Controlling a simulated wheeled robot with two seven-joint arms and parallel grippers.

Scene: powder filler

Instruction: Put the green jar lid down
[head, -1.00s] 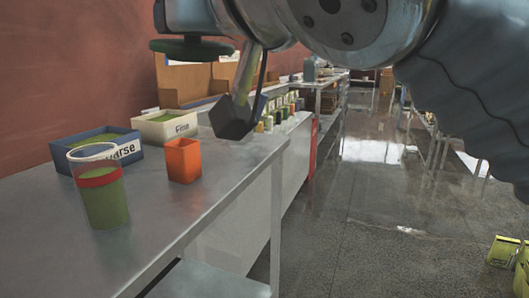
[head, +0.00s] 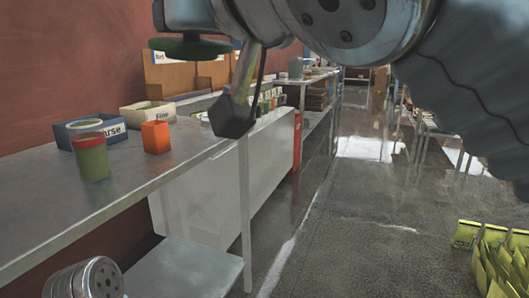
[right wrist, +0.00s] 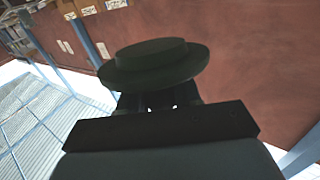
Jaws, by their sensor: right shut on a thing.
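The green jar lid (head: 190,47) is a dark green, wide round disc in the upper left of the head view, held up in the air. It also shows in the right wrist view as a dark stepped disc (right wrist: 155,64). My right gripper (right wrist: 160,104) is shut on it. A clear jar (head: 91,155) holding green powder stands open on the steel table (head: 130,190), at its left part. The lid is well apart from the jar and the table. My left gripper is not in view.
Behind are a blue box marked coarse (head: 115,141) and a white box marked Fine (head: 148,113). The near part of the tabletop is clear.

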